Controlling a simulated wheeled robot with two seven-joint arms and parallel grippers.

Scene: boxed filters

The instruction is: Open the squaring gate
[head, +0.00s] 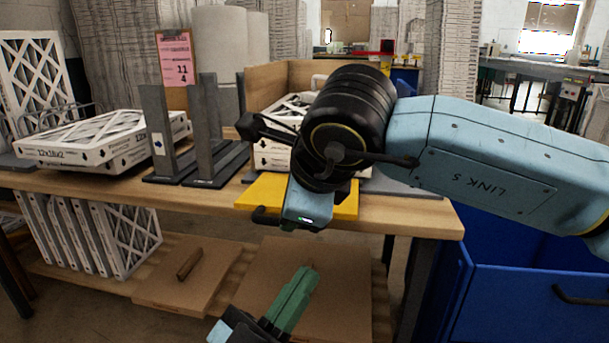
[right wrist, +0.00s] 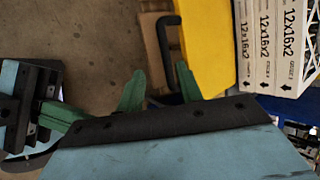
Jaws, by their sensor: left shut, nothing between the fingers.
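The squaring gate appears to be the yellow panel (head: 260,194) at the bench's front edge, before a stack of boxed filters. It also shows in the right wrist view (right wrist: 208,40). Its black handle (head: 265,216) sticks out at the front; in the right wrist view the handle (right wrist: 164,42) lies beyond and roughly between my right fingertips. My right gripper (right wrist: 158,72) is open, its green fingers spread; I see no contact with the handle. My left gripper (head: 306,272) is shut and empty, low before the bench.
Boxed filters (right wrist: 272,45) stand beside the yellow panel. Grey uprights (head: 205,130) and a flat filter box (head: 95,140) occupy the bench's left. A blue bin (head: 520,300) stands at the right. The lower shelf holds filters and cardboard (head: 195,270).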

